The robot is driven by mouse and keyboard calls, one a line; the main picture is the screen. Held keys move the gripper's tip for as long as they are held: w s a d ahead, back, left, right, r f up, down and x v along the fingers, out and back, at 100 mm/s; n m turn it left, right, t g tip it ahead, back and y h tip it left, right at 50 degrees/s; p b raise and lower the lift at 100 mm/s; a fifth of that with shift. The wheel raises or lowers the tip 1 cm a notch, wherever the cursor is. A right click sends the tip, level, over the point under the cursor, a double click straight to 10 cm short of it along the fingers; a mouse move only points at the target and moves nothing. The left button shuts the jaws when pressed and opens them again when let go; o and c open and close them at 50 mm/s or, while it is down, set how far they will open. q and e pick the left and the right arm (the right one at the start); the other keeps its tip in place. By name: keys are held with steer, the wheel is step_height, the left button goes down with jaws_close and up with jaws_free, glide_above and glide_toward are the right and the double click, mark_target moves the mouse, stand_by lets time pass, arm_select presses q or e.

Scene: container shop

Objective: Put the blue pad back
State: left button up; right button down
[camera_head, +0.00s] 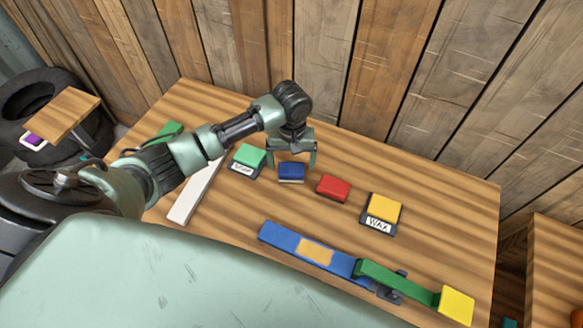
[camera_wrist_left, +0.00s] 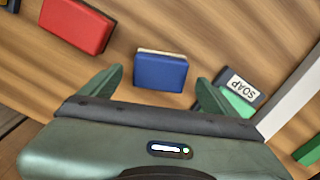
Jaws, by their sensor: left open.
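The blue pad (camera_head: 291,171) lies on the wooden table between the green pad and the red pad. It has a pale layer along one edge, and it also shows in the left wrist view (camera_wrist_left: 160,72). My left gripper (camera_head: 291,164) is open at the blue pad, with one finger to each side of it. In the left wrist view the fingertips (camera_wrist_left: 159,80) stand apart with gaps to the pad, so nothing is gripped. My right gripper is not in view.
A green pad (camera_head: 250,155) sits on a SOAP plate, a yellow pad (camera_head: 384,208) on a WAX plate. A red pad (camera_head: 333,188) lies near the blue one. A white bar (camera_head: 195,193) is left; a blue bar (camera_head: 280,240) with a green piece is in front. Plank wall behind.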

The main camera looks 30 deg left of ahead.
mark_target(291, 169)
arm_select(q)
step_height(291, 169, up, 8)
steer(key=shift+r+b, duration=0.15)
steer(key=shift+b, duration=0.15)
steer(key=shift+s, duration=0.1)
stand_by(0.4)
